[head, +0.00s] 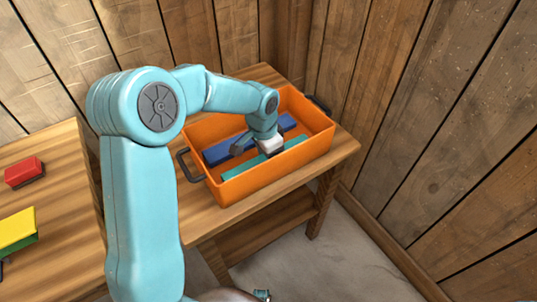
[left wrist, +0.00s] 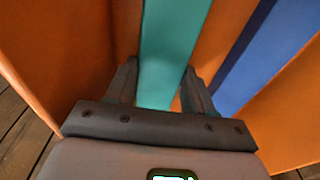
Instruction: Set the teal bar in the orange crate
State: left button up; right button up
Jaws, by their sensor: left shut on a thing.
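The teal bar (head: 240,171) lies low inside the orange crate (head: 240,190), along its near side. My left gripper (head: 270,150) reaches down into the crate and is shut on the bar near its middle. In the left wrist view the teal bar (left wrist: 168,50) runs between the two fingers of the left gripper (left wrist: 160,90). Whether the bar rests fully on the crate floor is hard to tell.
A blue bar (head: 222,150) lies in the crate beside the teal one; it also shows in the left wrist view (left wrist: 245,60). The crate stands on a wooden table (head: 215,228) by plank walls. A red block (head: 25,171) and a yellow-green block (head: 17,230) are on another table at left.

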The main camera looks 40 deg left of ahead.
aim_at(264, 160)
pick_arm(q)
jog(key=o, duration=1.2)
jog(key=shift+f, duration=0.15)
jog(key=shift+r, duration=0.35)
notch_tip(264, 160, up, 12)
jog(key=s+p, duration=0.1)
jog(key=p, duration=0.1)
jog(key=shift+s+a+f, duration=0.15)
jog(key=shift+a, duration=0.15)
jog(key=shift+s+d+f, duration=0.1)
